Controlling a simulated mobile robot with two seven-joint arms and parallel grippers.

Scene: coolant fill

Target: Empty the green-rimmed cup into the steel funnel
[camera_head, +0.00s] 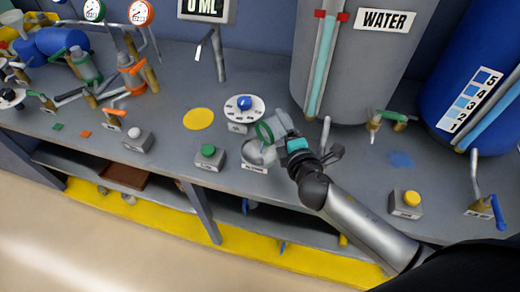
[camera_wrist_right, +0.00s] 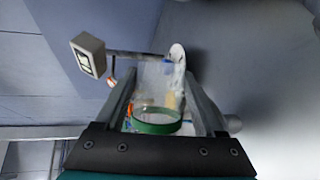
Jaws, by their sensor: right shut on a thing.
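The clear green-rimmed cup (camera_head: 264,133) is in my right gripper (camera_head: 284,130), which is shut on it. The cup is tipped on its side, its rim facing left and above the steel funnel (camera_head: 252,156). In the right wrist view the green rim of the cup (camera_wrist_right: 157,121) shows between the two fingers. The funnel is at the bench's front edge, partly hidden by my gripper and the cup. I cannot tell whether liquid is in the cup or flowing. My left gripper is not in view.
A white dial with a blue knob (camera_head: 244,103) stands just behind the funnel. A green button box (camera_head: 208,155) is left of it. A display reading 0 ML (camera_head: 204,8) and a grey WATER tank (camera_head: 350,60) stand behind. A yellow disc (camera_head: 199,119) marks clear bench.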

